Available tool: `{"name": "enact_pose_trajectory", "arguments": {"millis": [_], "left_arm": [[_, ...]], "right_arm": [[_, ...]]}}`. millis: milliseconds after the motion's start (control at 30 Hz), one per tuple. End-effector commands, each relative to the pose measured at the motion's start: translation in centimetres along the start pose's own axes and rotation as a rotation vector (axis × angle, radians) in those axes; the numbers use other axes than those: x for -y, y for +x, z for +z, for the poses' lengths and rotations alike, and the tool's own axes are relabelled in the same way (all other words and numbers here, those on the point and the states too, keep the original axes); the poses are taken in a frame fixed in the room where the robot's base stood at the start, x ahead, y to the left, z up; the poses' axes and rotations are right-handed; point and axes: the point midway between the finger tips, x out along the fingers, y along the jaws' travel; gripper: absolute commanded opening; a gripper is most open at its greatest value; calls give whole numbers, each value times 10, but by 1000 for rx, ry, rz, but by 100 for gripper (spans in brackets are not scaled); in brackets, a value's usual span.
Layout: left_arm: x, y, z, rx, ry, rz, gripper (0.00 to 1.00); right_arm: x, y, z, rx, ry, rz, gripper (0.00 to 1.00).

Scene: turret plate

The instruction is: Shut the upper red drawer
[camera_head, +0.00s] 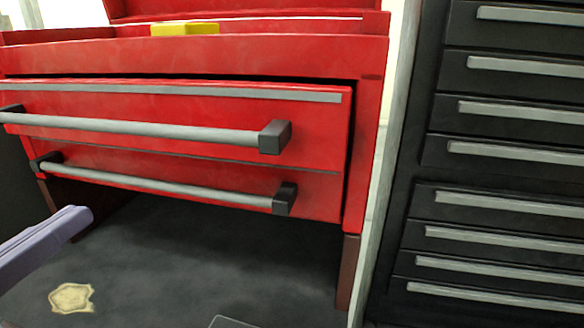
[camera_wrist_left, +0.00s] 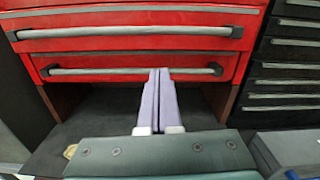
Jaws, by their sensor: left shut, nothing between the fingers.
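The upper red drawer (camera_head: 318,120) has a grey strip along its top edge and a long grey bar handle (camera_head: 150,130) with black end mounts. A dark gap shows above its front and along its right side, so the front stands slightly out from the red cabinet frame (camera_head: 367,130). It also shows at the top of the left wrist view (camera_wrist_left: 130,44). My left gripper (camera_head: 82,213) is shut and empty, below and in front of the lower handle. My right gripper is not in view.
A yellow object (camera_head: 185,29) lies on the cabinet's top. A black cabinet (camera_head: 415,170) with several drawers stands at the right. The dark floor (camera_head: 200,260) beneath the drawers is open, with a tan patch (camera_head: 72,298) at the left.

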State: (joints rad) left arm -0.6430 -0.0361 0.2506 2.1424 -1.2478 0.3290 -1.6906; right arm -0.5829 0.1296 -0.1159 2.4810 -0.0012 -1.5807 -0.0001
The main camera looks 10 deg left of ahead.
Motion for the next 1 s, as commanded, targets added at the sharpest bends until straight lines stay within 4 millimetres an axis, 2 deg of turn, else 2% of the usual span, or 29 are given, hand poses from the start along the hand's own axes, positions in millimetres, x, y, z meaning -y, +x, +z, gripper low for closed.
{"name": "enact_pose_trajectory", "arguments": {"millis": [133,267,433,700,833,1000], "left_arm": [[-2,3,1,-5,97,15,0],[-2,19,4,-3,95,15,0],[-2,52,5,-2,94,13,0],[-3,105,2,-3,91,14,0],[-4,123,1,-3,91,15,0],[-4,136,0,-4,91,13,0]], "right_arm": [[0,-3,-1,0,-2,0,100],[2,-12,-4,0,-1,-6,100],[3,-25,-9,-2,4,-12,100],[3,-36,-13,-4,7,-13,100],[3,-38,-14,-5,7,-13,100],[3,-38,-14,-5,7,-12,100]]}}
